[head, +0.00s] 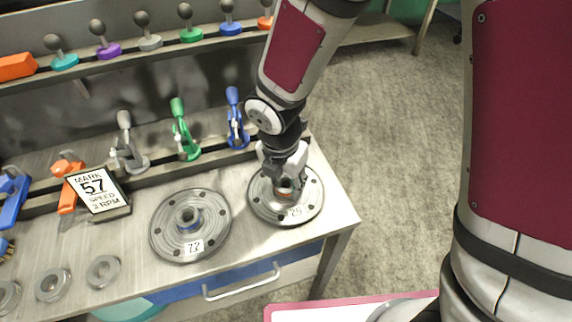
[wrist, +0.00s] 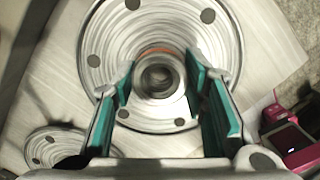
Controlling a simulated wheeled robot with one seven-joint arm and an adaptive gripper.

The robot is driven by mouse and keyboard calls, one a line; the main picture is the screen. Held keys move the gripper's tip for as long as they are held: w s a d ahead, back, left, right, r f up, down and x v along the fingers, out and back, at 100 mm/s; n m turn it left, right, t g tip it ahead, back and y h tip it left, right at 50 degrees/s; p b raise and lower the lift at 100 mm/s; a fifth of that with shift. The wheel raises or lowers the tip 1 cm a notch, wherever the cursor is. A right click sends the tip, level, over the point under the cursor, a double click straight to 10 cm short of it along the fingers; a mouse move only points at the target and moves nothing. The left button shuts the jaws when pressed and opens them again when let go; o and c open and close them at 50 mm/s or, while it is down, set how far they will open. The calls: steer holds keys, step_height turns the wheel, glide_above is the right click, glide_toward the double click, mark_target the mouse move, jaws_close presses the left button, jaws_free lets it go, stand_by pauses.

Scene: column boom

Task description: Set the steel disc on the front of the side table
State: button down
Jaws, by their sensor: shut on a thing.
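A steel disc (head: 312,203) with a raised hub, holes around its rim and a label that seems to read 20 is at the right end of the workbench. My gripper (head: 285,178) is over its centre, shut on the hub. In the wrist view, my gripper's teal-lined fingers (wrist: 160,75) stand on both sides of the hub, and the disc (wrist: 218,58) lies flat beyond them. I cannot tell whether the disc touches the bench. A pink-edged white surface (head: 310,314), perhaps the side table, shows partly at the bottom, with a grey round thing on it.
A second steel disc (head: 165,235), labelled 22, lies left of the held one. Small metal rings (head: 103,271), a sign (head: 97,190) and upright clamps (head: 183,135) stand on the workbench (head: 335,205). Carpet lies clear to the right.

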steer(key=c, duration=1)
jaws_free()
steer(key=shift+o, duration=0.2)
step_height(320, 180, up, 12)
steer(key=s+p, duration=0.2)
steer(key=s+d+r+m+t, duration=0.1)
steer(key=s+d+r+m, duration=0.3)
steer(key=d+r+m, duration=0.8)
steer(key=s+d+r+m+t+y, duration=0.1)
steer(key=s+d+m, duration=0.4)
steer(key=s+m, duration=0.5)
steer(key=shift+r+m+t, duration=0.15)
steer(key=shift+m+t, duration=0.15)
steer(key=shift+m, duration=3.5)
